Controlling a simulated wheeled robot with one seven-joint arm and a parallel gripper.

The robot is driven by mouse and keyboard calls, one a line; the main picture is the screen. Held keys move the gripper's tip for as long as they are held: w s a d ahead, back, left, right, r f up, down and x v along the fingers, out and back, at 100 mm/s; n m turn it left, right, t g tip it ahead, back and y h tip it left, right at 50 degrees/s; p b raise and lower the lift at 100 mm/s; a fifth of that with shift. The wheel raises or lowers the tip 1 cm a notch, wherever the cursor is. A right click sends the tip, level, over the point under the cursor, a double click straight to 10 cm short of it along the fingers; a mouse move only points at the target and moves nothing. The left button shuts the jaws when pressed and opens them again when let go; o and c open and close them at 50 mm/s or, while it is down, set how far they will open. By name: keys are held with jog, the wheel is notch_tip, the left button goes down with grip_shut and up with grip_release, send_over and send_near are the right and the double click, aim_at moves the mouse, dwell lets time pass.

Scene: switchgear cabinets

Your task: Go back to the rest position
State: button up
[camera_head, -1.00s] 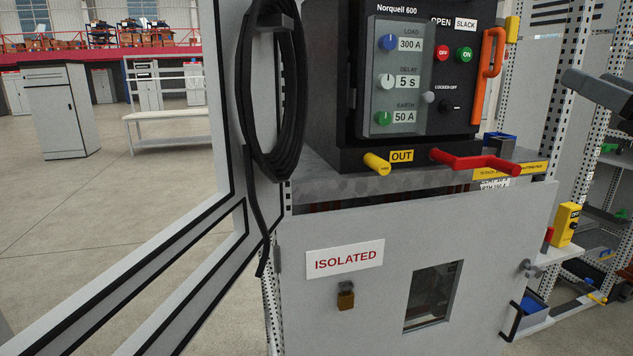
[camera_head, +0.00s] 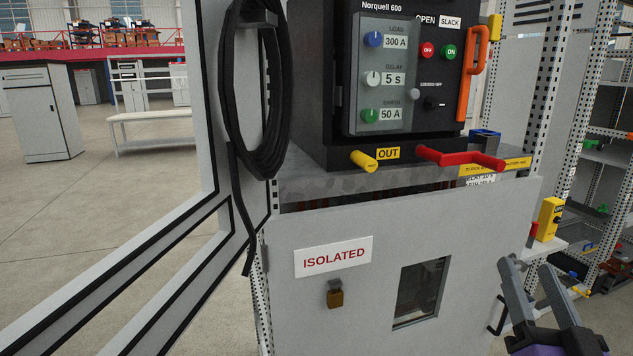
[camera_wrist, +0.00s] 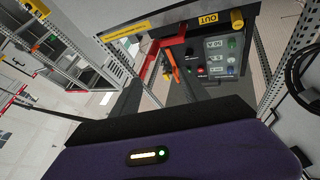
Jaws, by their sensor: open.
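My gripper (camera_head: 537,283) is at the lower right of the head view, its two grey fingers apart and empty. It is in front of the shelving and to the right of the grey cabinet door (camera_head: 375,235), touching nothing that I can see. The black breaker unit (camera_head: 340,110) stands on the cabinet's ledge with its dials, a red handle (camera_head: 460,158), a yellow handle (camera_head: 363,160) and an orange handle (camera_head: 473,72). In the wrist view the breaker's dial panel (camera_wrist: 222,52) and the red handle (camera_wrist: 150,62) appear upside down.
The lower door carries an ISOLATED sign (camera_head: 333,257) and a brass padlock (camera_head: 335,293). An open framed door (camera_head: 205,150) with a black cable coil (camera_head: 232,120) is on the left. Perforated racks and a yellow box (camera_head: 548,219) are on the right. Open floor lies far left.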

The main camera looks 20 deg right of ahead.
jog(key=s+a+f+n+g+y, duration=0.3)
jog(key=s+a+f+y, duration=0.1)
jog(key=s+a+f, duration=0.6)
jog(key=s+a+f+n+g+y, duration=0.2)
jog(key=s+a+f+n+y, duration=0.2)
jog(key=s+a+f, duration=0.7)
jog(key=s+f+y, duration=0.1)
jog(key=s+f, duration=0.2)
jog(key=s, duration=0.2)
jog(key=shift+g+b, duration=0.3)
jog(key=shift+g, duration=0.1)
